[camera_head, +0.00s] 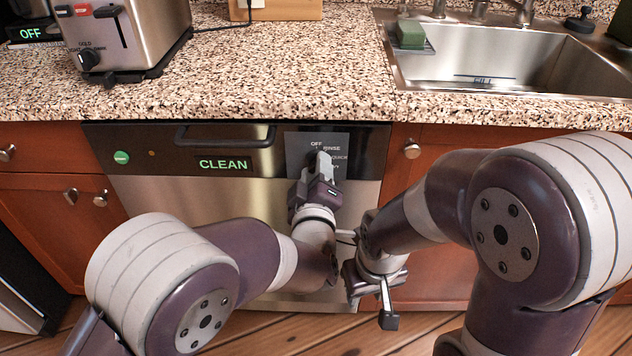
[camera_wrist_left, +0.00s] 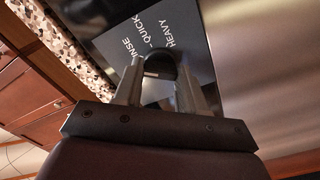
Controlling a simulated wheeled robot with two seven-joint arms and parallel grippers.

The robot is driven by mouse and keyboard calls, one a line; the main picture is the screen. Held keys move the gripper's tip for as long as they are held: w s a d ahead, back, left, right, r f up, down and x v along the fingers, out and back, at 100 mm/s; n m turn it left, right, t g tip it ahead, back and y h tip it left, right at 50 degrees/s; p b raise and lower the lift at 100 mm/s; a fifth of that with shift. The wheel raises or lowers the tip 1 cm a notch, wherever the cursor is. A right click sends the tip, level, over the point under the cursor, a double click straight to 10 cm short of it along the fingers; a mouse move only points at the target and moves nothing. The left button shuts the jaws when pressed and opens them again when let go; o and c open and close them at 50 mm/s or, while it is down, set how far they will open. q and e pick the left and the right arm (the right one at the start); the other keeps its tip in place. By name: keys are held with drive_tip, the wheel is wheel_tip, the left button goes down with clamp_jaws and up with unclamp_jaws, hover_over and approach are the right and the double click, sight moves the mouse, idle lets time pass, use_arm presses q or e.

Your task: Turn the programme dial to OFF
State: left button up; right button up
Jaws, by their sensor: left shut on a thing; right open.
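The black programme dial (camera_wrist_left: 160,68) sits on a dark label panel (camera_head: 300,145) at the right of the dishwasher's (camera_head: 160,190) control strip. My left gripper (camera_head: 319,163) is shut on the dial, one finger at each side in the left wrist view (camera_wrist_left: 160,88). It hides much of the dial in the head view, and I cannot tell which setting the dial points to. My right gripper (camera_head: 372,297) is open and empty, low in front of the dishwasher.
The dishwasher's handle (camera_head: 225,136) and a green CLEAN display (camera_head: 223,164) are left of the dial. The speckled counter (camera_head: 260,85) overhangs above, with a toaster (camera_head: 130,35) and a sink (camera_head: 500,65). Wooden cabinets (camera_head: 430,220) flank the dishwasher.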

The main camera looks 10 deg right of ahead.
use_arm(q)
drive_tip(key=shift+f+n+b, duration=0.1)
drive_tip(key=shift+n+b, duration=3.5)
drive_tip(key=shift+b, duration=0.1)
use_arm(e)
wheel_tip(320, 180, down, 8)
drive_tip(key=shift+f, duration=0.15)
use_arm(q)
drive_tip(key=o, duration=1.1)
drive_tip(key=shift+c, duration=0.2)
use_arm(e)
drive_tip(key=shift+s+f, duration=0.1)
